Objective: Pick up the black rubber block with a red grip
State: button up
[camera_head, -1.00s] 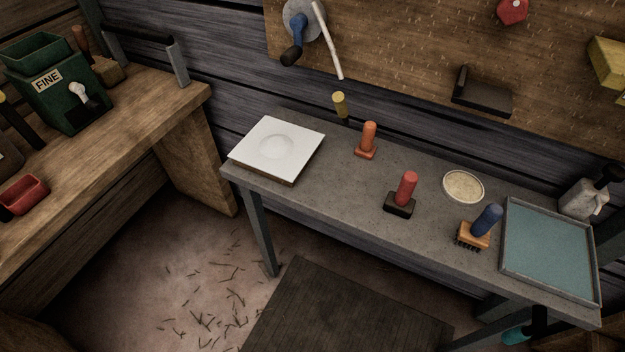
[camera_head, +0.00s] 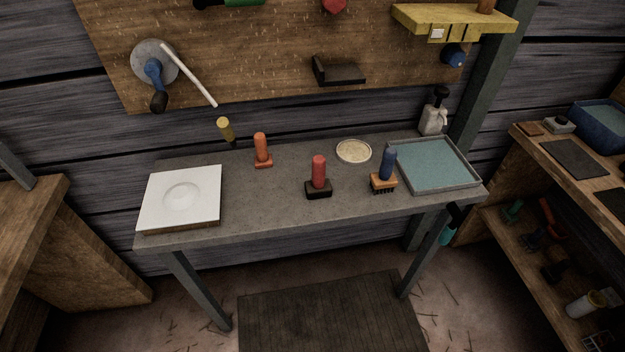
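The black rubber block (camera_head: 318,190) stands upright on the grey table (camera_head: 262,213), near the middle of its top. Its red grip (camera_head: 319,170) points straight up. Nothing touches the block, and it is fully visible. My gripper is not in view.
On the table, an orange tool (camera_head: 262,150) stands left of the block, a blue-handled brush (camera_head: 384,171) right, a round cream disc (camera_head: 353,151) behind. A white slab (camera_head: 181,197) fills the left end, a teal tray (camera_head: 434,164) the right. A dark mat (camera_head: 330,315) lies in front.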

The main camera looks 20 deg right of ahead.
aim_at(319, 186)
jog(key=i+j+z, duration=0.15)
jog(key=i+j, duration=0.2)
jog(key=i+j+z, duration=0.15)
jog(key=i+j, duration=0.15)
jog(key=j, duration=0.2)
